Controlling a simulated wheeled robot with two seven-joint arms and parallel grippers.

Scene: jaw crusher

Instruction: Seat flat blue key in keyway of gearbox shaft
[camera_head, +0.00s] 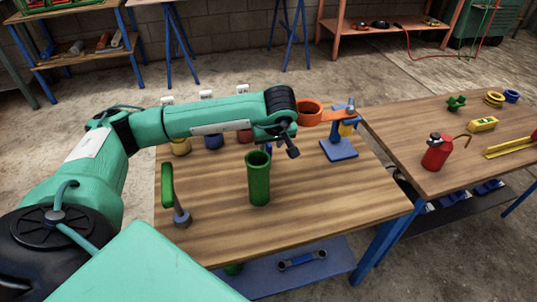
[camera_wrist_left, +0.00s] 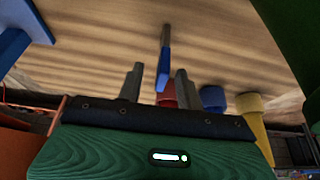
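My left gripper (camera_head: 284,148) hangs over the middle of the wooden table, just behind and right of an upright green cylinder. In the left wrist view its two grey fingers (camera_wrist_left: 158,74) stand apart. A narrow blue piece with a grey end (camera_wrist_left: 165,62) shows in line with the gap between them, with a space on either side. It may be the flat blue key, but I cannot tell for sure. In the head view the gripper mostly hides that spot. I cannot make out a gearbox shaft or keyway in either view. My right gripper is not in view.
The green cylinder (camera_head: 259,181) stands close to the gripper. A blue stand (camera_head: 340,148) with an orange ringed arm (camera_head: 312,114) is to the right. Colored pots line the back, including a yellow one (camera_wrist_left: 255,118). A red bottle (camera_head: 436,154) stands on the right table.

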